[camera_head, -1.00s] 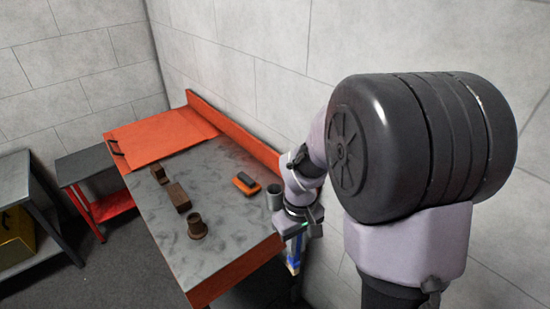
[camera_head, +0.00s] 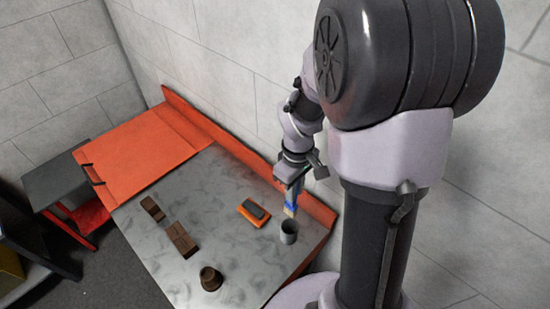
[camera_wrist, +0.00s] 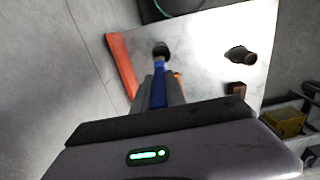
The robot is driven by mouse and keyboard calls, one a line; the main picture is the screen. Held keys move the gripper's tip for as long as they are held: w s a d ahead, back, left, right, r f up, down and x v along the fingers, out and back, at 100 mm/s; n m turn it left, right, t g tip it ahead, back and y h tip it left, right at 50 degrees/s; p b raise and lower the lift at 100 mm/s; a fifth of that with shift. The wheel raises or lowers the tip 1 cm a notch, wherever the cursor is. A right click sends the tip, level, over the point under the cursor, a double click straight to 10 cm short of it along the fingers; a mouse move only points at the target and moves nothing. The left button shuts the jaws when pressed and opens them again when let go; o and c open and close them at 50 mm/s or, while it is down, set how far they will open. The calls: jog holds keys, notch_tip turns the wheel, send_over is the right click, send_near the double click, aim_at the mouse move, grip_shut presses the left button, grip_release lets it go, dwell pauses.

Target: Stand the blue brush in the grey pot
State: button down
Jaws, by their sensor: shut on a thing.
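The blue brush (camera_head: 290,207) hangs from my gripper (camera_head: 289,194) with its pale end downward. In the wrist view my gripper (camera_wrist: 158,92) is shut on the blue brush (camera_wrist: 159,82), which points away from the camera. The grey pot (camera_head: 288,234) stands upright near the right edge of the table. The brush's lower end shows just above the pot's rim; I cannot tell the exact gap. In the wrist view the dark round mouth of the grey pot (camera_wrist: 161,48) lies just past the brush's far end, partly hidden by it.
The grey-topped table (camera_head: 232,262) has a raised orange edge (camera_head: 240,148) at the back. An orange block with a dark top (camera_head: 253,212) lies close left of the pot. An orange panel (camera_head: 143,150) lies beyond.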

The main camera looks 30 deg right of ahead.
aim_at(292, 215)
jog(key=shift+w, duration=0.45)
jog(key=shift+s+f+b, duration=0.2)
jog(key=shift+s+b, duration=0.15)
jog(key=shift+s, duration=0.5)
jog(key=shift+s+f+b, duration=0.2)
jog(key=shift+f+b, duration=0.15)
jog(key=f+b, duration=0.6)
jog(key=f, duration=0.1)
jog(key=f+b, duration=0.3)
jog(key=f, duration=0.1)
jog(key=shift+w+f, duration=0.15)
jog(key=shift+w, duration=0.15)
jog(key=c, duration=1.3)
grip_release()
notch_tip(292, 215, up, 18)
jog(key=p, duration=0.5)
jog(key=shift+f, duration=0.25)
